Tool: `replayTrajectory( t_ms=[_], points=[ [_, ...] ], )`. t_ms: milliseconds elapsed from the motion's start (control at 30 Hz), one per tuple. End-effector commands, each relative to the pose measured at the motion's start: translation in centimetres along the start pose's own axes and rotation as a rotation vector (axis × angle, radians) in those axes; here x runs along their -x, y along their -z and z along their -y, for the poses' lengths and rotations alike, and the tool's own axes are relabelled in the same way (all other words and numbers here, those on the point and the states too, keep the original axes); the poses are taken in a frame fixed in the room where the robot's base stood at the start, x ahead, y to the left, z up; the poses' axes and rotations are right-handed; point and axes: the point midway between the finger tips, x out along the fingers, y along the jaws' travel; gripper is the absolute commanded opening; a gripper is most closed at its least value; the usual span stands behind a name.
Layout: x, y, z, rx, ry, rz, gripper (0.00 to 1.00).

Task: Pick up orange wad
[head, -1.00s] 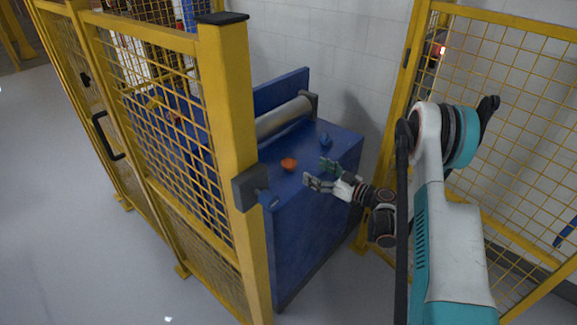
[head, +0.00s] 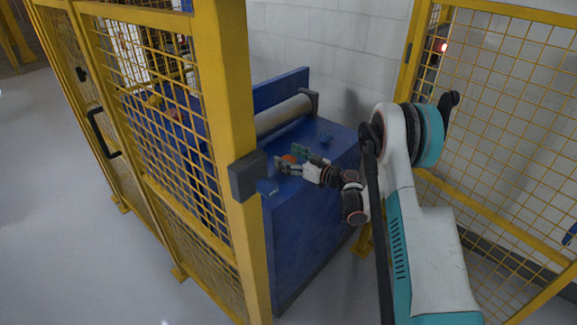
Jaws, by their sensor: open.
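The orange wad (head: 288,158) lies on the top of the blue machine (head: 338,148), close to the front of the grey roller. My gripper (head: 285,159) is open, with its fingers spread at the wad. The wad shows between the two fingers and is partly hidden by them. I cannot tell whether the fingers touch it.
The grey roller (head: 284,115) runs along the back. A yellow fence post (head: 228,130) with a grey box (head: 248,176) stands close on the left. Yellow mesh fencing (head: 500,130) stands on the right.

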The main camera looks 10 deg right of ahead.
Motion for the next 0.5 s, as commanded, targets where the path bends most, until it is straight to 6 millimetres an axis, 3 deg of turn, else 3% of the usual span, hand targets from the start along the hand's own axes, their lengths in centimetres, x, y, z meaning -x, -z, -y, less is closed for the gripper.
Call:
replayTrajectory(
  t_ms=[233,400,500],
  points=[
    [-0.27,0.11,-0.03,0.0,-0.001,0.0,0.72],
    [-0.26,0.1,-0.03,0.0,-0.001,0.0,0.4],
    [-0.25,0.09,-0.03,0.0,-0.001,0.0,0.39]
  ],
)
